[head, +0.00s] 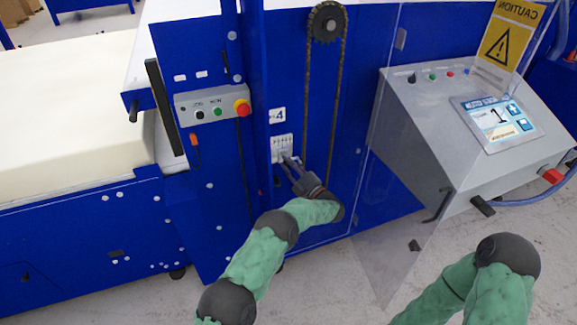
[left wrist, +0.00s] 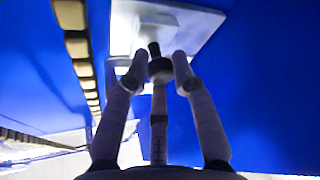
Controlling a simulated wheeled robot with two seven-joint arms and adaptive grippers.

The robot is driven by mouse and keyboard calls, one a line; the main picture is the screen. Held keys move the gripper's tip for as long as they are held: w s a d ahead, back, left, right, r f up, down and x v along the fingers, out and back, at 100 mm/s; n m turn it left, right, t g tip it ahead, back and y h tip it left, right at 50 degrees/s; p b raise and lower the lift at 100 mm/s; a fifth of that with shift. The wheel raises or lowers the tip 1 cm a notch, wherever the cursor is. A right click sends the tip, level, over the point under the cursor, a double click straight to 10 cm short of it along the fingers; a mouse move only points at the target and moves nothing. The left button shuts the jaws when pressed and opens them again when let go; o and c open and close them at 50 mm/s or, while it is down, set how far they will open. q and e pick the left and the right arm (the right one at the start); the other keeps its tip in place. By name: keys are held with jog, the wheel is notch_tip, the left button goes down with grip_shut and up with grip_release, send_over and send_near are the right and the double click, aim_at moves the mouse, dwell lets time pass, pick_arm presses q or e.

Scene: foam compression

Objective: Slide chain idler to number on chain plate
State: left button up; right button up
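The chain plate (head: 282,142) is a small white plate with a row of small numbers on the blue machine face. It also shows in the left wrist view (left wrist: 196,42). A label with a 4 (head: 278,115) sits just above it. My left gripper (head: 290,160) is at the plate's lower edge. The idler's position against the numbers is hidden. My right gripper is out of view; only part of my right arm shows.
A chain runs vertically from a sprocket (head: 327,22), right of the plate. A clear door (head: 395,190) stands open on the right, before a grey control console (head: 440,130). A button box (head: 213,104) and a pale foam block (head: 70,105) are at left.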

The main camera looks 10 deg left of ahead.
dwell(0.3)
pick_arm(q)
jog(key=v, duration=1.2)
